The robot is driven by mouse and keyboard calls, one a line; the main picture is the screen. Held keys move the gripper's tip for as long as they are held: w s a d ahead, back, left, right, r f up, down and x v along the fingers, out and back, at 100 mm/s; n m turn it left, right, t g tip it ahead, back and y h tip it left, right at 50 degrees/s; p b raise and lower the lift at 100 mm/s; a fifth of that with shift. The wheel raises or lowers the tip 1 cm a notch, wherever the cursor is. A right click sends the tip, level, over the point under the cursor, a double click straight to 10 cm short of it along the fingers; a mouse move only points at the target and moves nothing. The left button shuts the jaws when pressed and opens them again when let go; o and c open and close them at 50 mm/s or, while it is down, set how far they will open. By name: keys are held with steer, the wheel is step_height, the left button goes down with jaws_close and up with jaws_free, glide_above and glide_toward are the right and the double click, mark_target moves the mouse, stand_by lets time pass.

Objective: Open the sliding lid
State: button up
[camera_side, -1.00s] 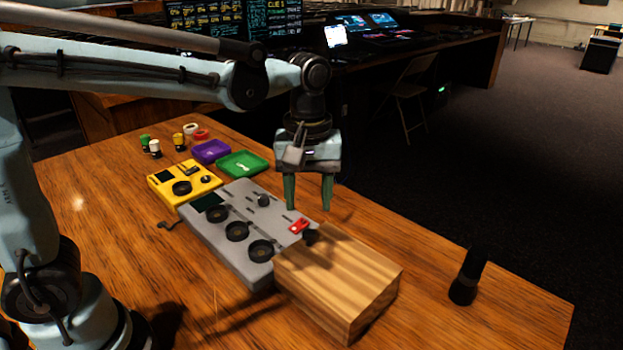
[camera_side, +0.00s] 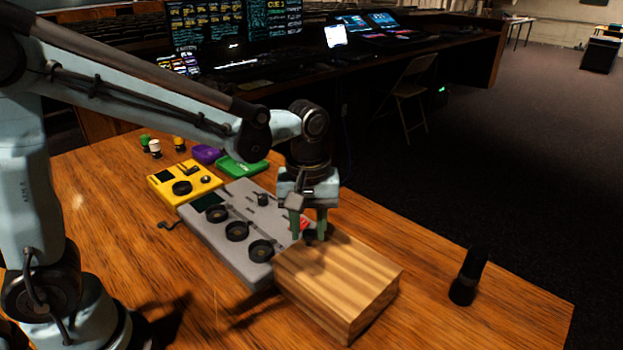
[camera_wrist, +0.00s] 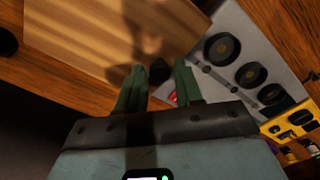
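A wooden box with a striped, light-brown lid (camera_side: 345,272) sits on the table at the front right of the grey mixer. It also fills the upper left of the wrist view (camera_wrist: 90,35). A small dark knob (camera_wrist: 160,70) is at the lid's end nearest the mixer. My gripper (camera_side: 309,237) points down over that end. In the wrist view my two green fingers (camera_wrist: 159,66) stand on either side of the knob, with a small gap visible on the right. In the side view the fingers largely hide the knob.
The grey mixer (camera_side: 222,243) with black dials lies against the box. A yellow device (camera_side: 163,189), a green tray (camera_side: 240,166) and a purple tray (camera_side: 206,153) stand behind. A black cylinder (camera_side: 467,277) stands to the right. The table is clear between box and cylinder.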

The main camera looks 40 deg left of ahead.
mark_target(361, 281)
jaws_close()
steer(key=shift+d, duration=0.1)
steer(key=d, duration=1.1)
steer(key=shift+d, duration=0.4)
steer(key=shift+o, duration=1.7)
jaws_free()
